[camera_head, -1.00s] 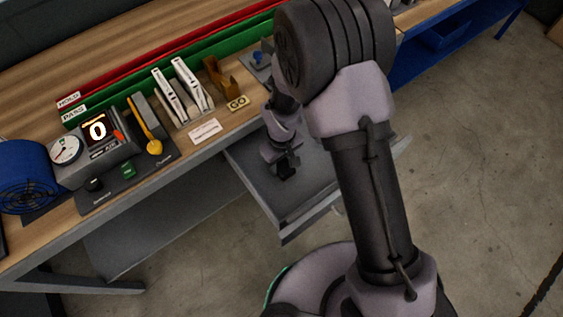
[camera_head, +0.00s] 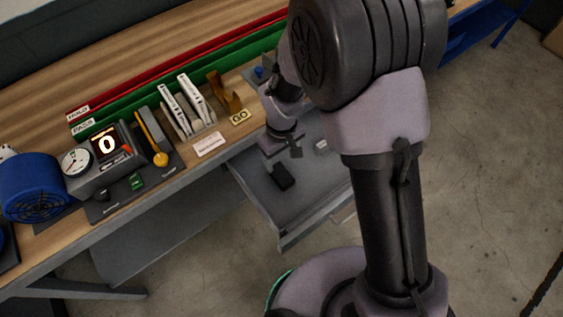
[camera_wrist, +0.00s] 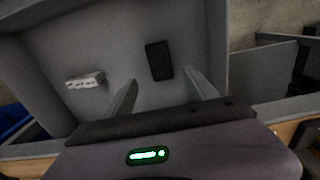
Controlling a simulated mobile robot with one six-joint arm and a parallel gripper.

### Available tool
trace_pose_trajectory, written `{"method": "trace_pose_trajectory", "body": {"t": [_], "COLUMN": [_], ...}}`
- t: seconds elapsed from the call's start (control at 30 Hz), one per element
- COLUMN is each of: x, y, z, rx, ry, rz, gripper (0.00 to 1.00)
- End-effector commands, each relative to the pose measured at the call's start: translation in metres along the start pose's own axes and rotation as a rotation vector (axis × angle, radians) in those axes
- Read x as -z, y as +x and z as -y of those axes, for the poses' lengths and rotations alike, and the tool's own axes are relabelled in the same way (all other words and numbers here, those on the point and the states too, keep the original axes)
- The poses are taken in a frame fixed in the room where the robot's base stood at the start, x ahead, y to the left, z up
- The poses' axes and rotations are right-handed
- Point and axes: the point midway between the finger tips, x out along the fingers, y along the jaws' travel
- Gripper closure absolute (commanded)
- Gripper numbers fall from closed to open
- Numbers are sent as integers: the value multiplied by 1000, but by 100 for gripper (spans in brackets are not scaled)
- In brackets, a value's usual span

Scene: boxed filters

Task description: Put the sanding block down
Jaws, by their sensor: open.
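The sanding block appears to be the dark rectangular block (camera_head: 282,177) lying flat in the open grey drawer (camera_head: 262,196). It also shows in the wrist view (camera_wrist: 159,60), just beyond and between my fingertips. My gripper (camera_wrist: 160,76) is open and empty, with its two fingers spread apart. In the head view my gripper (camera_head: 283,152) hangs over the drawer, above and behind the block, with a gap between them. The fingertips are small and partly unclear there.
A small whitish block (camera_wrist: 85,80) lies in the drawer to the left in the wrist view, also seen in the head view (camera_head: 321,145). The drawer walls surround both. The workbench above holds a gauge unit (camera_head: 100,155), a blue fan-like device (camera_head: 35,187) and upright white boxes (camera_head: 192,105).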

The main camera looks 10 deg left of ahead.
Motion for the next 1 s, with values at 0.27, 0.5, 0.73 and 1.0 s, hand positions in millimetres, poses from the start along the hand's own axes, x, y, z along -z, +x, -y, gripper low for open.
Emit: {"method": "trace_pose_trajectory", "body": {"t": [0.27, 0.5, 0.73, 1.0], "x": [-1, -65, -190, -229], "y": [-20, -175, -283, -296], "z": [-3, -59, -51, -31], "rx": [-1, -6, 26, 48], "ry": [14, 478, 1030, 1218], "rz": [-7, -205, -470, -577], "gripper": [33, 33, 33, 33]}}
